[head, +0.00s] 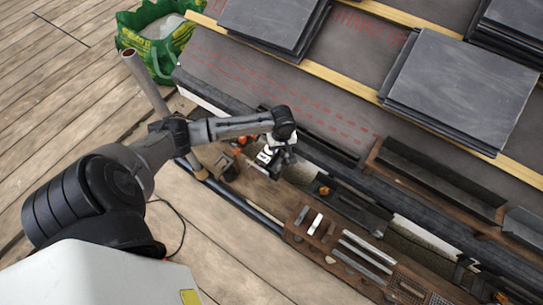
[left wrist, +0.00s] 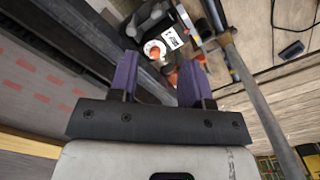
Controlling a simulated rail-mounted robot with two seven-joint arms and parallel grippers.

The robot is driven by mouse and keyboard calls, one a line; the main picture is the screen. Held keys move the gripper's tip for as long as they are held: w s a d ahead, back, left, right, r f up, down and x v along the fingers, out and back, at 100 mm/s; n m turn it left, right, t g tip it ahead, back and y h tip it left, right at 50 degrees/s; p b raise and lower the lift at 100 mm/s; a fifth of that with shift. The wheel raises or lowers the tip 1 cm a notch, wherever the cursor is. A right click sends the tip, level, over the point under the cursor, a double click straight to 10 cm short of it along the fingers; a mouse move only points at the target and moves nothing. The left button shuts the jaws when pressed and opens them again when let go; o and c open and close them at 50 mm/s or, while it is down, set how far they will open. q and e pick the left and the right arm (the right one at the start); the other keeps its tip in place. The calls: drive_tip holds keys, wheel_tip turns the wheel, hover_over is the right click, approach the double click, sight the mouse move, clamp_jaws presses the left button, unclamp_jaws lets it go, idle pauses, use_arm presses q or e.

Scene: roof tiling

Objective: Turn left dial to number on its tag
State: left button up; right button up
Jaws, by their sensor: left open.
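My left gripper (head: 272,160) hangs over the wooden bench strip at the roof's lower edge in the head view. In the left wrist view its two purple fingers (left wrist: 159,78) are apart with nothing between them. A round white dial (left wrist: 153,50) with an orange part lies beyond the fingertips, apart from them. A white tag (left wrist: 173,38) with dark print is beside the dial; its number is too small to read. In the head view the gripper and wrist cover the dial's area. My right gripper is not in view.
A wooden tool tray (head: 297,238) with slots stands right of the gripper. Stacked slates (head: 462,85) lie on the battened roof. A grey pole (head: 146,85) stands beside my left arm. A green bag (head: 160,35) is at the back left. Plank floor is clear at left.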

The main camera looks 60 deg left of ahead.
use_arm(q)
drive_tip(key=w+a+f+n+b, duration=0.2)
drive_tip(key=a+f+n+b, duration=0.2)
drive_tip(key=a+b, duration=0.25)
drive_tip(key=w+a+f+n+b, duration=0.2)
drive_tip(key=a+f+n+b, duration=0.25)
drive_tip(key=a, duration=0.25)
drive_tip(key=shift+m, duration=0.45)
wheel_tip(320, 180, down, 11)
drive_tip(key=b, duration=0.8)
drive_tip(key=shift+f+b, duration=0.8)
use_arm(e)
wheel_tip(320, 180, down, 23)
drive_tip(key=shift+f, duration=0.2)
use_arm(q)
drive_tip(key=shift+c, duration=0.2)
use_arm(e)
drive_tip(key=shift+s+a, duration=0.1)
